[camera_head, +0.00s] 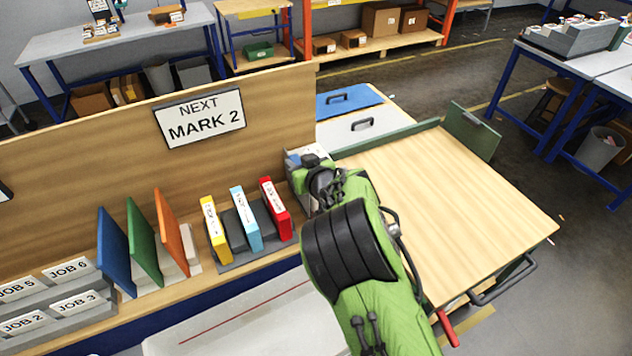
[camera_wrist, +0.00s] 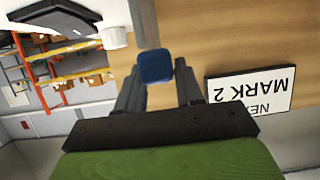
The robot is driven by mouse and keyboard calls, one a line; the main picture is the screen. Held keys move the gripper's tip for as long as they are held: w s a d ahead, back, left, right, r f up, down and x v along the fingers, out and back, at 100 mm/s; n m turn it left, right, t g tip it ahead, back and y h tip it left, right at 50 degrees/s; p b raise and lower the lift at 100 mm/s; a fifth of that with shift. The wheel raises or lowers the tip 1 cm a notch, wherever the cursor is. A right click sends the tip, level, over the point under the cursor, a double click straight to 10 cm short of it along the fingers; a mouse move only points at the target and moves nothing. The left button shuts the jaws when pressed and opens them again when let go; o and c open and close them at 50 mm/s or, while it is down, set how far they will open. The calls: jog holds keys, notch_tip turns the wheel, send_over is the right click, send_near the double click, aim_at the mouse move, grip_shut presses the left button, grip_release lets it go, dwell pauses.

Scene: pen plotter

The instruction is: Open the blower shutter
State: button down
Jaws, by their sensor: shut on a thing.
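In the wrist view my gripper (camera_wrist: 158,78) has a small dark blue block or knob (camera_wrist: 155,64) between its two fingertips and is shut on it. Whether this blue piece belongs to the blower shutter cannot be told. In the head view my green and black arm reaches to a grey-white unit (camera_head: 294,160) at the right end of the wooden back panel. No shutter can be clearly picked out in either view.
The wooden back panel (camera_head: 60,160) carries a "NEXT MARK 2" sign (camera_head: 200,118). Yellow, light blue and red binders (camera_head: 275,210) stand close left of my arm. A wooden-topped cart (camera_head: 450,190) with a green edge is at the right. The floor beyond is open.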

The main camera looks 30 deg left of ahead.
jog(key=shift+w+d+r, duration=0.15)
jog(key=shift+d+r, duration=0.05)
jog(key=shift+r, duration=0.35)
jog(key=shift+w+d+r, duration=0.1)
jog(key=shift+d+r, duration=0.1)
jog(key=shift+r, duration=0.35)
jog(key=r, duration=0.2)
jog(key=a+r, duration=0.1)
jog(key=shift+s+r, duration=0.35)
jog(key=shift+r, duration=0.05)
jog(key=shift+w+d+r, duration=0.15)
jog(key=shift+r, duration=0.05)
jog(key=c, duration=0.8)
grip_release()
jog(key=shift+f, duration=0.1)
